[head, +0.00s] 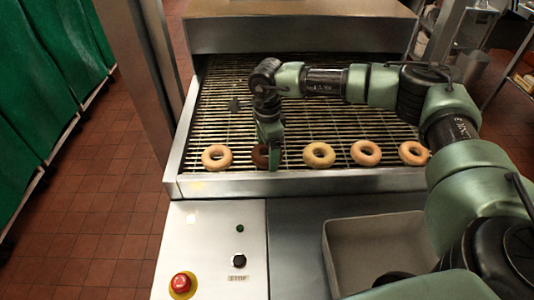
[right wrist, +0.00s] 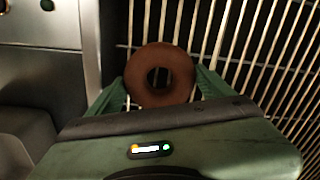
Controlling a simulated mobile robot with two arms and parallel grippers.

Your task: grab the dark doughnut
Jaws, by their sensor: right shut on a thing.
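The dark doughnut (right wrist: 160,74) is a brown ring between the two green fingers of my right gripper (right wrist: 161,85) in the right wrist view. In the head view, the dark doughnut (head: 260,156) is largely hidden behind my right gripper (head: 269,158). That gripper points down at the front of the conveyor grate and is shut on the doughnut. The doughnut is at the grate's level; I cannot tell whether it still touches the bars. My left gripper is not in view.
Light doughnuts stand in the same row: one to the left (head: 217,157), others to the right (head: 319,155) (head: 365,153) (head: 413,153). A metal rim (head: 310,183) edges the grate (head: 330,125). A grey tray (head: 345,232) and a panel with a red button (head: 181,283) are in front.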

